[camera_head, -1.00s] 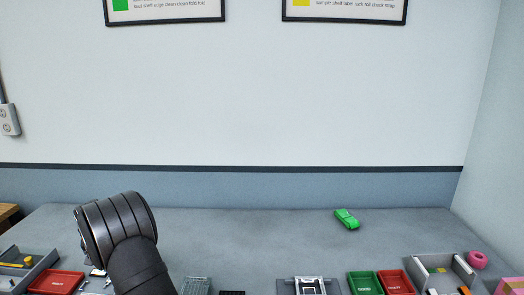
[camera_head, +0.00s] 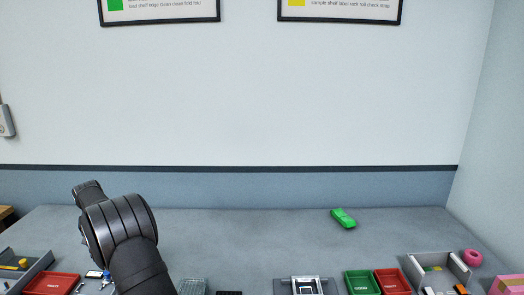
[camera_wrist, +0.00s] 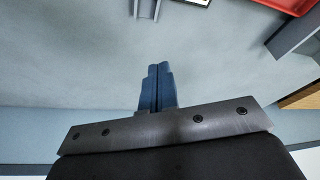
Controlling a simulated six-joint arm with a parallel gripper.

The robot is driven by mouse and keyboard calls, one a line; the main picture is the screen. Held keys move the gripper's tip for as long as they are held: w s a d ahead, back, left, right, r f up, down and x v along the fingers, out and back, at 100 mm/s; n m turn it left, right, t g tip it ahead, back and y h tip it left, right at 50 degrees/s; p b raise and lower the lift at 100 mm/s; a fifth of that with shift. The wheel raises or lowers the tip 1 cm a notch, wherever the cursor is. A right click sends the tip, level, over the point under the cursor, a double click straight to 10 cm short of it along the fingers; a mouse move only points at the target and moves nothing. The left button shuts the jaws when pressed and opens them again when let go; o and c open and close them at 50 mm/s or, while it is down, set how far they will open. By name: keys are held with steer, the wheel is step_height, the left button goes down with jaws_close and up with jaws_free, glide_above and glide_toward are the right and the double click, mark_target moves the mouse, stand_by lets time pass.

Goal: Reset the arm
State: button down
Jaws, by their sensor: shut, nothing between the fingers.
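My gripper (camera_wrist: 158,72) shows in the wrist view as two blue fingers pressed together, with nothing between them. Behind the fingers is a grey metal plate with screws. The fingers point over bare grey table surface. In the head view my dark arm rises at the lower left above the table (camera_head: 255,240), and its fingers are hidden there.
A red tray (camera_head: 52,284) and a grey bin (camera_head: 38,266) stand at the left. Green (camera_head: 362,282) and red (camera_head: 391,281) trays, a grey box (camera_head: 418,265) and a pink ring (camera_head: 473,257) stand front right. The table's middle is clear.

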steer(key=s+d+r+m+y, duration=0.1)
steer(key=s+d+r+m, duration=0.1)
steer(key=d+r, duration=0.3)
steer(key=s+d+r+m, duration=0.2)
steer(key=s+d+r, duration=0.2)
steer(key=r, duration=0.7)
steer(key=shift+s+d+r+m+g+y, duration=0.3)
steer(key=shift+d+r+g+y, duration=0.05)
steer(key=shift+d+g+y, duration=0.1)
steer(key=c, duration=2.2)
jaws_free()
